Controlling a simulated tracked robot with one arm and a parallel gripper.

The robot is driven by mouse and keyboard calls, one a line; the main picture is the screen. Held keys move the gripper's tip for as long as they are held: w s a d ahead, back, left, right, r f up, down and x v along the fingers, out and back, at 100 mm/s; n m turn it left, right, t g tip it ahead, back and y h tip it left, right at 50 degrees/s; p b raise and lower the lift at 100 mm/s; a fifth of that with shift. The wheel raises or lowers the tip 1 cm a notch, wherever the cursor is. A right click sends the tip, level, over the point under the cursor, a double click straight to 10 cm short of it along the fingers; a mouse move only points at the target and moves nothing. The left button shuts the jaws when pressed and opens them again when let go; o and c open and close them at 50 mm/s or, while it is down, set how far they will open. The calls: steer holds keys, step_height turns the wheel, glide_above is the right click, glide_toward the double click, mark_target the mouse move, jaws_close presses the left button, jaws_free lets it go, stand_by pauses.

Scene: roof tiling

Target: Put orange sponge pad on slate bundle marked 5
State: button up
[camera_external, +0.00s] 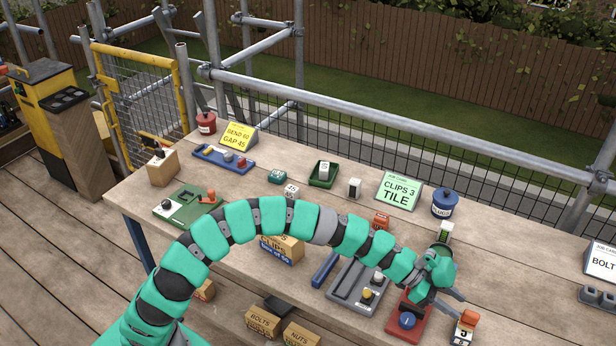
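An orange sponge pad (470,317) rests on top of a small dark block with a white label, the slate bundle marked 5 (462,335), at the bench's front edge in the lower right. My gripper (455,302) is just above and left of the pad, at the end of my teal arm. Its dark fingers look spread apart, with nothing visible between them. The pad appears clear of the fingers. The pad hides part of the bundle's top.
A red board with a blue knob (407,320) and a grey tray (358,287) lie left of my gripper. A blue pot (445,204) and job card (399,192) are farther back. Bench right of the gripper is mostly clear.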

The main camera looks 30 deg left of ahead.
steer(key=v, duration=0.6)
steer(key=shift+a, duration=0.25)
steer(key=shift+r, duration=0.15)
steer(key=w+a+r+n+t+y, duration=0.1)
steer(key=w+a+r+n+t, duration=0.25)
steer(key=a+r, duration=0.6)
steer(key=w+a+r+n+t+y, duration=0.15)
steer(key=w+a+r, duration=0.25)
steer(key=a+r, duration=0.5)
steer(key=w+a+r+n+t, duration=0.35)
steer(key=a+r, duration=0.45)
steer(key=a, duration=0.3)
steer(key=s+a+r+n+t+y, duration=0.2)
steer(key=a+r, duration=0.3)
steer(key=a, duration=0.4)
steer(key=s+a+r+n+t+y, duration=0.2)
steer(key=s+a+r+n+y, duration=0.2)
steer(key=a, duration=0.5)
steer(key=s+a+r+n+t+y, duration=0.2)
steer(key=a+r+n+t+y, duration=0.1)
steer(key=a+r+y, duration=0.2)
steer(key=a+r, duration=0.2)
steer(key=a, duration=0.2)
steer(key=shift+s+r, duration=0.3)
steer(key=shift+s, duration=0.1)
steer(key=shift+r+n+p, duration=0.1)
steer(key=shift+n+p, duration=0.15)
steer(key=shift+p, duration=0.05)
